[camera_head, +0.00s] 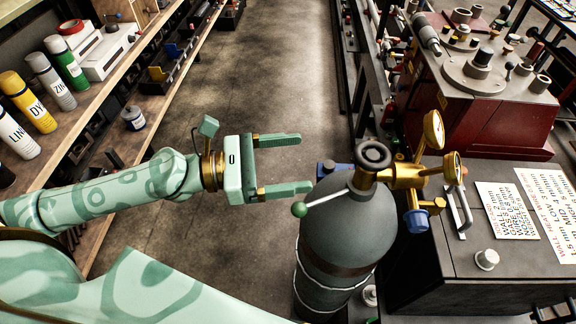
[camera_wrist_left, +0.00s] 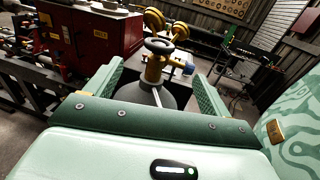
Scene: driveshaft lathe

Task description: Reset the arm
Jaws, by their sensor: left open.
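My left gripper (camera_head: 284,165) reaches in from the left in the head view, mint green with two parallel fingers. It is open and empty, with its fingers spread apart. The fingertips are close to a dark gas cylinder (camera_head: 346,232) with a brass valve and gauges. In the left wrist view, the cylinder's valve (camera_wrist_left: 158,62) shows between the two fingers, beyond them. I cannot tell whether the gripper touches the cylinder. My left arm (camera_head: 110,190) stretches out to the right over the floor. My right gripper is not in view.
At left, a shelf holds several spray cans (camera_head: 27,101) and a white device (camera_head: 104,48). At right, a red machine (camera_head: 480,95) stands behind a dark cabinet (camera_head: 455,262) with paper sheets (camera_head: 508,211). The concrete floor (camera_head: 270,60) between them is clear.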

